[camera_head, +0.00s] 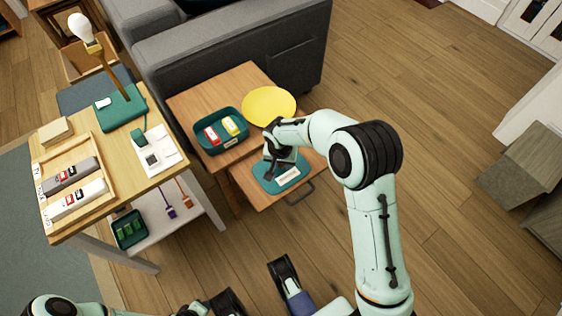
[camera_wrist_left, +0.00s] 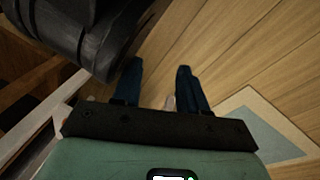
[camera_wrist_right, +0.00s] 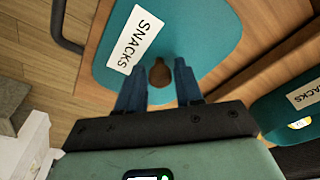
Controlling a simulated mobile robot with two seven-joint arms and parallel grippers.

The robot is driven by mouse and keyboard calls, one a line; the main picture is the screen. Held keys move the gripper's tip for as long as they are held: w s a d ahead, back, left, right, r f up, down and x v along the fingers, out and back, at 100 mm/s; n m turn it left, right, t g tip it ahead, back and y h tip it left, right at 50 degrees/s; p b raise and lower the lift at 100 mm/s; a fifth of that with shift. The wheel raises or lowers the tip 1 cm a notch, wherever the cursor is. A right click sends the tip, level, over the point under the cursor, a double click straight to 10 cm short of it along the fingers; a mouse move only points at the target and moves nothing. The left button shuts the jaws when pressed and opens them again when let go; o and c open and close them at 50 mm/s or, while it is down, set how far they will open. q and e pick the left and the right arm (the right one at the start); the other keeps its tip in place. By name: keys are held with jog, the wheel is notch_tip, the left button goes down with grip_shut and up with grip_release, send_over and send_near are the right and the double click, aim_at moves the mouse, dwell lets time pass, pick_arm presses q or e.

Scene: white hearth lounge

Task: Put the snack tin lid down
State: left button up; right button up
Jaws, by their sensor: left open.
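The snack tin lid (camera_head: 268,183) is a flat teal lid with a white SNACKS label and a brown knob (camera_wrist_right: 160,74). It lies level over the low table's front part; whether it touches the wood I cannot tell. My right gripper (camera_head: 274,158) is above it, with its fingers closed on both sides of the knob. The open teal snack tin (camera_head: 207,146), with red and yellow packs inside, stands to the lid's left. It partly shows in the right wrist view (camera_wrist_right: 275,108). My left gripper (camera_wrist_left: 158,75) is open and empty, low above the floor.
A yellow round plate (camera_head: 269,106) sits behind the lid on the low wooden table (camera_head: 190,98). A dark handle (camera_head: 299,194) is at the table's front. A side table with a lamp (camera_head: 100,60) stands left, a grey sofa (camera_head: 230,45) behind.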

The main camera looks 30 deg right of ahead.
jog(key=shift+o, duration=0.6)
pick_arm(q)
jog(key=shift+r, duration=0.1)
pick_arm(e)
jog(key=shift+r, duration=0.1)
jog(key=shift+r, duration=0.25)
notch_tip(320, 180, up, 7)
jog(key=p, duration=0.2)
notch_tip(320, 180, up, 5)
jog(key=p, duration=0.2)
send_over(280, 172)
pick_arm(q)
jog(key=shift+t+h, duration=0.3)
jog(key=r, duration=0.1)
jog(key=d+r, duration=0.1)
jog(key=r, duration=0.1)
jog(key=w+d+r, duration=0.1)
jog(key=r, duration=0.1)
jog(key=shift+w, duration=0.1)
pick_arm(e)
jog(key=shift+s+a+f, duration=0.2)
jog(key=shift+s, duration=0.15)
